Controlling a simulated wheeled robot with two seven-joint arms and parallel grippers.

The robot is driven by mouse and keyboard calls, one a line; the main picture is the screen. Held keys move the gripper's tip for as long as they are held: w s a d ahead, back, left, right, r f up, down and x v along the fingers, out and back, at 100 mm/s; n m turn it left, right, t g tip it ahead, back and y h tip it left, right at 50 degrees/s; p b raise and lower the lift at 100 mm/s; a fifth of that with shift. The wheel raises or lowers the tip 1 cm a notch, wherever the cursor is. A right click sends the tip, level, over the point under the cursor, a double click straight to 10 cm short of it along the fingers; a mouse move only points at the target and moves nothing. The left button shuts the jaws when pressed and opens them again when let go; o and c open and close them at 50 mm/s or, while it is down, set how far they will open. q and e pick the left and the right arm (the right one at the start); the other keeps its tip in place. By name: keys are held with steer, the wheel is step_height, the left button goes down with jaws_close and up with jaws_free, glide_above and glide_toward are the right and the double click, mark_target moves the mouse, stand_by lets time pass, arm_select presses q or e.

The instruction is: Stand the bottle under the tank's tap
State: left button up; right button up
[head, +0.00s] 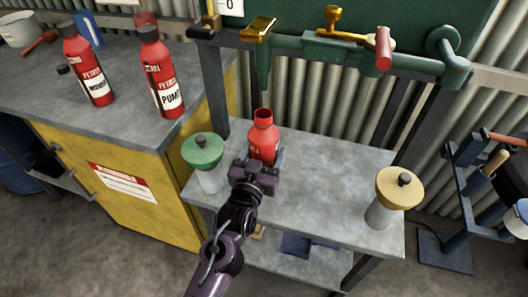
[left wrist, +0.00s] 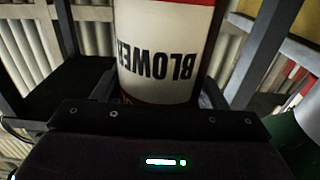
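The red bottle (head: 263,138) is upright and open-mouthed over the grey stand top (head: 325,190). Its white label reads BLOWER in the left wrist view (left wrist: 160,50). My left gripper (head: 263,164) has its fingers around the bottle's lower body, one on each side. I cannot tell whether the bottle's base touches the stand. The green tank (head: 375,22) is at the top. Its tap with a brass lever (head: 258,28) has a dark green spout pointing down, just above the bottle's mouth. My right gripper is not in view.
A green-topped pot (head: 203,150) stands close left of the bottle, and a yellow-topped pot (head: 399,190) at the right. Two red bottles, one (head: 88,68) left of the other (head: 161,75), stand on the bench (head: 125,120). A second pipe has a red handle (head: 384,48). The stand's middle is clear.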

arm_select(q)
steer(key=o, duration=0.3)
steer(key=b+v, duration=0.1)
steer(key=v, duration=1.1)
steer(key=shift+r, duration=0.2)
